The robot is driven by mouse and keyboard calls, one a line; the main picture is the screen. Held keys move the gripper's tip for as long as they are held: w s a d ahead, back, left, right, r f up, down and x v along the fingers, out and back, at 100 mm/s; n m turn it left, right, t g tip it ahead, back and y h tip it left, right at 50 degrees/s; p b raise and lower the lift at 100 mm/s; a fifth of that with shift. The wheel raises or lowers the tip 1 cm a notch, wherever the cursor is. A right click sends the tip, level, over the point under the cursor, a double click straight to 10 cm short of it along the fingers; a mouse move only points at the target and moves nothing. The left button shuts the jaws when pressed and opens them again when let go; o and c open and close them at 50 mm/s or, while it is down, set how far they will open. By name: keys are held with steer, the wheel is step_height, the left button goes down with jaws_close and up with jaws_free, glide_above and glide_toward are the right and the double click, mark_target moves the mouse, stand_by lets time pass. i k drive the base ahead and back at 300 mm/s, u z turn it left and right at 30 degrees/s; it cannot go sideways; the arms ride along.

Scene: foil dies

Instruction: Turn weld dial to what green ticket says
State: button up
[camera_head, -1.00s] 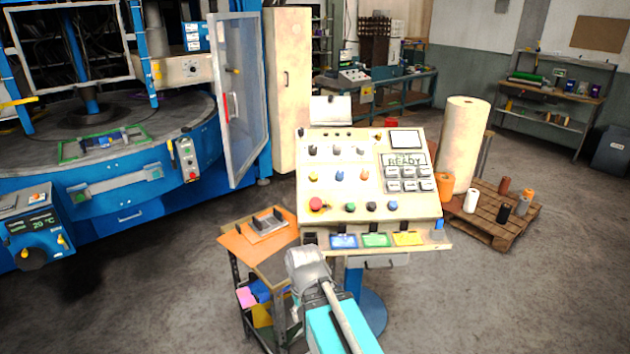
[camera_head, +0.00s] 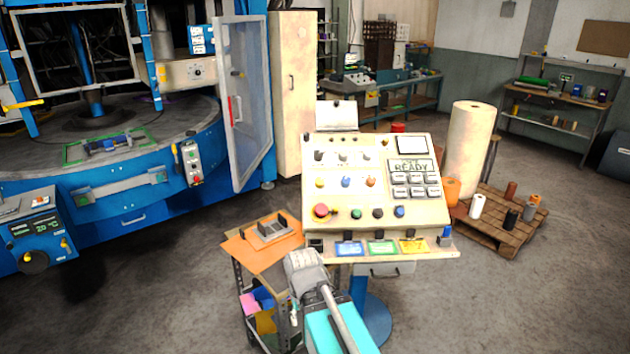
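The control console (camera_head: 440,212) stands in the middle, with several knobs and buttons and a small screen reading READY (camera_head: 411,167). A green ticket (camera_head: 382,248) lies on the console's front ledge, between a blue ticket (camera_head: 349,249) and a yellow ticket (camera_head: 413,246); its writing is too small to read. Dark knobs (camera_head: 319,156) sit in the console's upper row, and another dial (camera_head: 197,72) is on the blue machine's beige panel. I cannot tell which is the weld dial. My gripper (camera_head: 300,258) is below the console's lower left corner, apart from the knobs; its fingers are not clearly visible.
A small orange-topped cart (camera_head: 240,251) stands left of the console, close to my arm. The blue machine (camera_head: 110,205) with an open clear door (camera_head: 240,105) fills the left. A pallet (camera_head: 490,235) with a tall roll (camera_head: 469,150) is at right.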

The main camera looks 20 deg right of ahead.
mark_target(319, 181)
steer(key=u, duration=0.1)
steer(key=i, duration=1.1)
steer(key=z, duration=0.7)
